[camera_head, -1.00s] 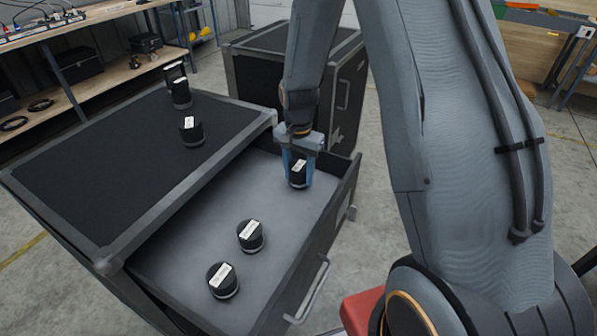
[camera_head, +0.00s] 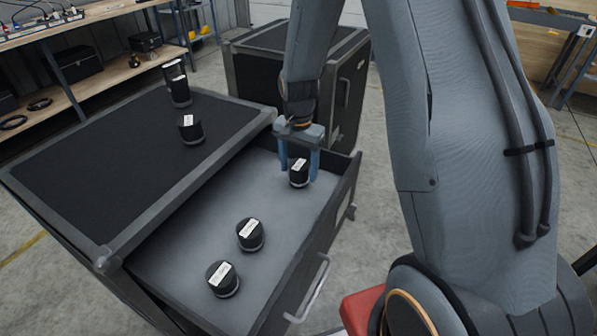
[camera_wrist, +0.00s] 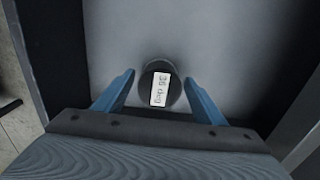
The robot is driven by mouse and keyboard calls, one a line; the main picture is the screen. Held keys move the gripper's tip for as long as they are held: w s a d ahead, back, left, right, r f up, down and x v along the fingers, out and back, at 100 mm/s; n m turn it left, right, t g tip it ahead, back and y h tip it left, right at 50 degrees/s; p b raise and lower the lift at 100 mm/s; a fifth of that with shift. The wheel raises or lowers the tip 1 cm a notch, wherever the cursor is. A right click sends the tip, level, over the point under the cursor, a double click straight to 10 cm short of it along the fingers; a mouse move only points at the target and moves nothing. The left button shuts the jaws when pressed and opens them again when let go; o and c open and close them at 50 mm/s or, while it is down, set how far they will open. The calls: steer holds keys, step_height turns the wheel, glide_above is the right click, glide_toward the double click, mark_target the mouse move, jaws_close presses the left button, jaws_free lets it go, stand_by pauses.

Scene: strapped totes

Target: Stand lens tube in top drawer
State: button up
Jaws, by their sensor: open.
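The top drawer (camera_head: 190,255) is pulled out of the black case, with a grey floor. A black lens tube (camera_head: 298,172) with a white label stands upright in its far right part; in the wrist view the tube (camera_wrist: 160,88) shows its label reading "36 deg". My gripper (camera_head: 299,172) is open, its blue fingers on either side of this tube; in the wrist view there is a gap on each side. Two more lens tubes (camera_head: 250,235) (camera_head: 223,279) stand upright in the drawer's nearer part.
Several lens tubes (camera_head: 191,130) stand on the black case top (camera_head: 110,170), left of the drawer. The drawer's front wall (camera_head: 318,240) and handle (camera_head: 312,290) lie to the right. A second case (camera_head: 345,90) stands behind. The drawer floor between the tubes is clear.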

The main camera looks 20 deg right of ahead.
mark_target(299, 165)
step_height(299, 165, up, 10)
steer(key=shift+r+b, duration=0.1)
steer(key=shift+b, duration=0.9)
steer(key=s+f+n, duration=0.1)
steer(key=s+n, duration=0.8)
steer(key=s, duration=1)
steer(key=shift+s+t, duration=0.15)
steer(key=shift+t, duration=0.25)
steer(key=shift+f, duration=0.1)
